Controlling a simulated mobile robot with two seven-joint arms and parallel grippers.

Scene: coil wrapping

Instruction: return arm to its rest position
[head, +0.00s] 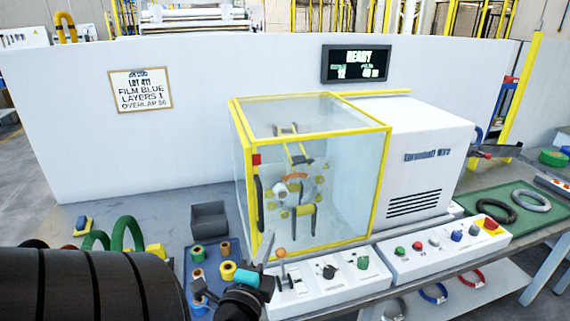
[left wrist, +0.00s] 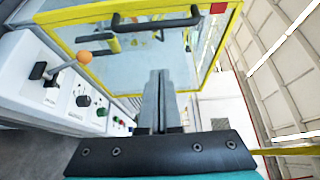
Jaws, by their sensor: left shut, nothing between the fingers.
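My left gripper (head: 265,250) is in the lower middle of the head view, in front of the yellow-framed clear guard of the wrapping machine. Its fingers are together and empty. In the left wrist view the shut fingers (left wrist: 158,95) point toward the guard's yellow frame (left wrist: 75,55) and black handle (left wrist: 155,20). An orange-knobbed lever (head: 281,253) on the white control panel stands just right of the fingers in the head view; it also shows in the left wrist view (left wrist: 84,57), apart from the fingers. The right gripper is not in view.
The machine's white housing (head: 425,125) stands right of the guard. Control panels with buttons (head: 440,246) line the bench front. A blue mat (head: 209,262) with film rolls and a grey bin (head: 209,221) lie left of the guard. A green mat (head: 535,225) holds rings at right. A display reads READY (head: 355,63).

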